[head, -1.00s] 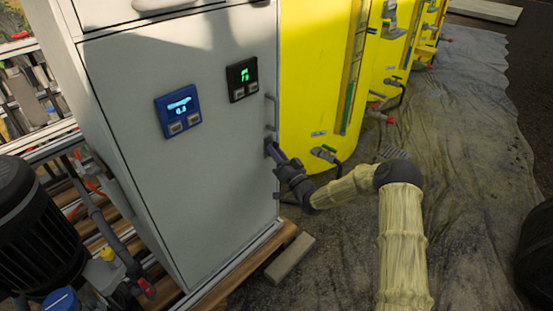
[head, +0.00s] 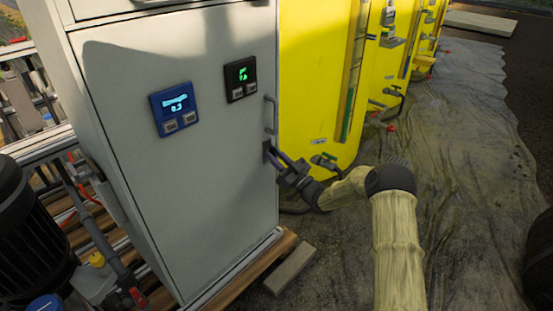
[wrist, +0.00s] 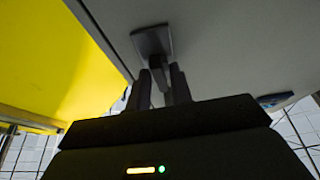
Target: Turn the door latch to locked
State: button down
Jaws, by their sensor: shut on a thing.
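The grey cabinet door (head: 200,190) stands closed on the left side of the head view. The door latch (head: 266,152) is a small dark plate with a handle near the door's right edge, below the door's pull handle (head: 271,115). In the wrist view the latch plate (wrist: 152,42) shows above, its handle (wrist: 158,76) reaching down between my fingers. My gripper (head: 278,161) is shut on the latch handle; it also shows in the wrist view (wrist: 161,88). The fingers hide part of the handle, and I cannot tell its exact turn.
A blue display (head: 175,109) and a black display (head: 241,78) are on the door. Yellow tanks (head: 315,75) with valves stand close to the right of the cabinet. A loose block (head: 290,268) lies on the ground sheet by the pallet. Open ground is at the right.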

jog(key=shift+f, duration=0.1)
jog(key=c, duration=1.5)
grip_release()
jog(key=p+v, duration=0.4)
jog(key=v, duration=1.3)
jog(key=shift+s+d+p, duration=0.1)
jog(key=shift+d+p, duration=0.15)
jog(key=shift+p, duration=0.15)
